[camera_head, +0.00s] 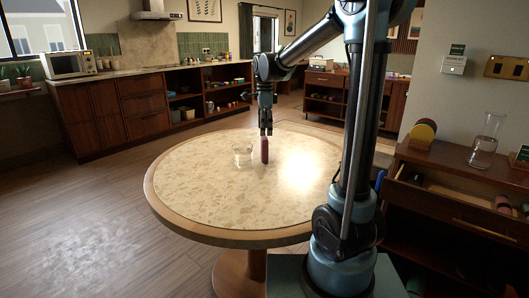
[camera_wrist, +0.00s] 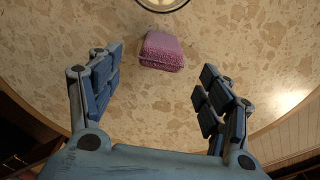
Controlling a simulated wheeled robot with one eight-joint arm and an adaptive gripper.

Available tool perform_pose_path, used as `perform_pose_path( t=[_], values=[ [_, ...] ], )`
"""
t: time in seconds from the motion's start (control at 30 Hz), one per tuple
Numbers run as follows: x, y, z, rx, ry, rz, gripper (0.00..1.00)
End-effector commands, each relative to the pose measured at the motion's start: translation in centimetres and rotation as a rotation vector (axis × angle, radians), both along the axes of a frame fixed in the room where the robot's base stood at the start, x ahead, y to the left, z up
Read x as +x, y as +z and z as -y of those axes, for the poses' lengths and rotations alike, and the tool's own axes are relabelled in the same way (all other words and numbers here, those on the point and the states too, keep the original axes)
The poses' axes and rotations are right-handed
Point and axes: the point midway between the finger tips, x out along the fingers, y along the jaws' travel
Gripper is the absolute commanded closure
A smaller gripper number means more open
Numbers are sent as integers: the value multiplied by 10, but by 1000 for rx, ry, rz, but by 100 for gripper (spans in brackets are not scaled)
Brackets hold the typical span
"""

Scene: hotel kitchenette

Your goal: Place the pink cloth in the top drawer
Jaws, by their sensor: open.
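The pink cloth (camera_wrist: 161,50), folded into a small plush bundle, lies on the round speckled table (camera_head: 205,190). In the wrist view it is ahead of my open fingers (camera_wrist: 162,62), near the level of their tips, with clear gaps on both sides. In the head view my gripper (camera_head: 265,127) points down right over the cloth (camera_head: 264,152); whether they touch is unclear. A wooden cabinet at the right has its top drawer (camera_head: 470,222) pulled out, with a few small items inside.
A clear glass bowl (camera_head: 243,155) stands on the table just left of the cloth; its rim shows at the top of the wrist view (camera_wrist: 163,9). A glass carafe (camera_head: 487,140) and a round coloured object (camera_head: 422,133) stand on the cabinet. The rest of the tabletop is clear.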

Motion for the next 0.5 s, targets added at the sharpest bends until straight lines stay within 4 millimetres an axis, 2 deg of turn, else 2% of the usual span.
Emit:
perform_pose_path(
  t=[0.3,0.5],
  values=[
    [0,-51,-1,0,1,0,28],
    [0,-67,0,0,1,0,28]
  ],
)
